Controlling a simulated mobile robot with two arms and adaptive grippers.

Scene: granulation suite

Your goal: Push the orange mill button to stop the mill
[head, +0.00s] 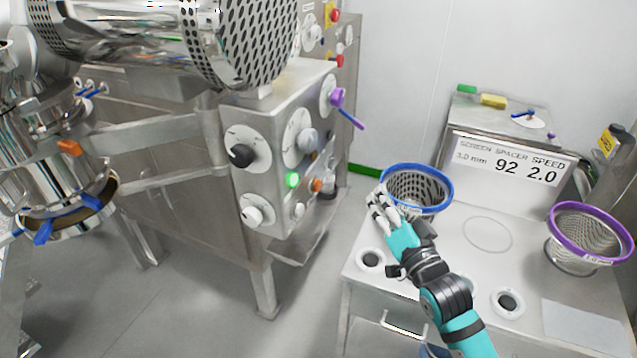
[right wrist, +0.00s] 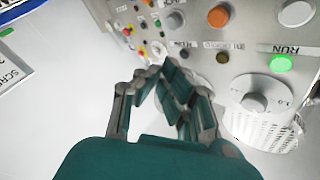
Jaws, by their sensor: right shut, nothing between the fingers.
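The orange button (head: 317,185) is on the front of the steel control panel (head: 262,125), just right of the lit green button (head: 292,180). In the right wrist view, an orange button (right wrist: 219,16) is near the top edge, and the green button (right wrist: 281,63) beside a RUN label is to its right. My right gripper (head: 379,208) is shut and empty, apart from the panel and to the right of the orange button. Its fingers (right wrist: 160,72) also show in the right wrist view, pointing toward the panel. My left gripper is not in view.
A steel bench (head: 395,268) at the right holds a blue-rimmed screen basket (head: 430,172) close behind my right gripper and a purple-rimmed one (head: 592,225). Several knobs, such as the black one (head: 241,155), stick out of the panel. Floor shows between panel and bench.

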